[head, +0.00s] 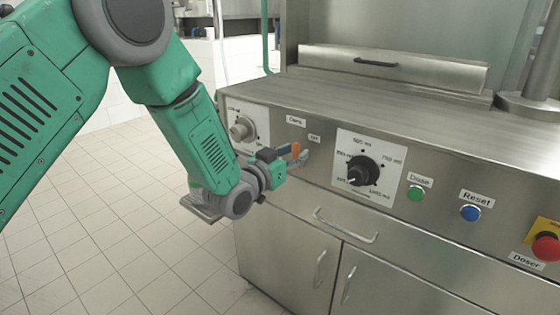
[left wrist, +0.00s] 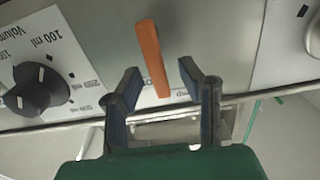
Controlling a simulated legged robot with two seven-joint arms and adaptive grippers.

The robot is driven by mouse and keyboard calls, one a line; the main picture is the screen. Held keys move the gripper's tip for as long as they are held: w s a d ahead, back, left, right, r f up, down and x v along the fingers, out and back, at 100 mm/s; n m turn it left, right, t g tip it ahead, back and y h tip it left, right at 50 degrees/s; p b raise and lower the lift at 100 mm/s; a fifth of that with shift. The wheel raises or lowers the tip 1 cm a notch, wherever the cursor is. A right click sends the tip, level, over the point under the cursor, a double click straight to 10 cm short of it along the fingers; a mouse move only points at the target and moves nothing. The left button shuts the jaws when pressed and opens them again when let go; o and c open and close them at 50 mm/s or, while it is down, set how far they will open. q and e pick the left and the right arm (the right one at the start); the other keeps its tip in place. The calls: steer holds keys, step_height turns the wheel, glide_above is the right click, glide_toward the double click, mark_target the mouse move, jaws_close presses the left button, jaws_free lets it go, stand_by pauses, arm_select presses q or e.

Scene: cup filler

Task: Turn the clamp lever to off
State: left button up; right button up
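The clamp lever is a thin orange bar (left wrist: 151,50) on the steel panel. In the left wrist view it stands slightly tilted, its lower end between the two fingers. In the head view only a small part of the lever (head: 296,149) shows beside my gripper. My left gripper (left wrist: 160,72) is open, with one finger on each side of the lever and visible gaps to it. It is at the panel in the head view too (head: 292,157). A small label (head: 314,138) is beside the lever; another label in the wrist view is partly hidden. My right gripper is not in view.
A black volume dial (head: 362,171) is right of the lever and a grey knob (head: 241,129) is left of it. Further right are a green button (head: 416,193), a blue reset button (head: 470,213) and a red stop button (head: 546,246). A drawer handle (head: 345,226) sticks out below.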

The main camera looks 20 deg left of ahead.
arm_select(q)
steer(key=v, duration=1.1)
steer(key=shift+a, duration=0.15)
steer(key=shift+s, duration=0.1)
steer(key=s+a+f+n+g+y+p, duration=0.1)
steer(key=s+f+g+y+p, duration=0.1)
steer(key=s+f+g, duration=0.5)
steer(key=s+a+f+n+g+y+p, duration=0.15)
steer(key=s+f, duration=0.35)
steer(key=f, duration=0.6)
steer(key=s+a+f+g+y+p, duration=0.1)
steer(key=s+f+g, duration=0.3)
steer(key=s, duration=0.7)
steer(key=s+a+f+n+g+y+p, duration=0.1)
steer(key=s+a+f+g, duration=0.2)
steer(key=s, duration=0.9)
steer(key=shift+a+f+g+y, duration=0.2)
steer(key=shift+f+g+y, duration=0.2)
steer(key=shift+f, duration=0.3)
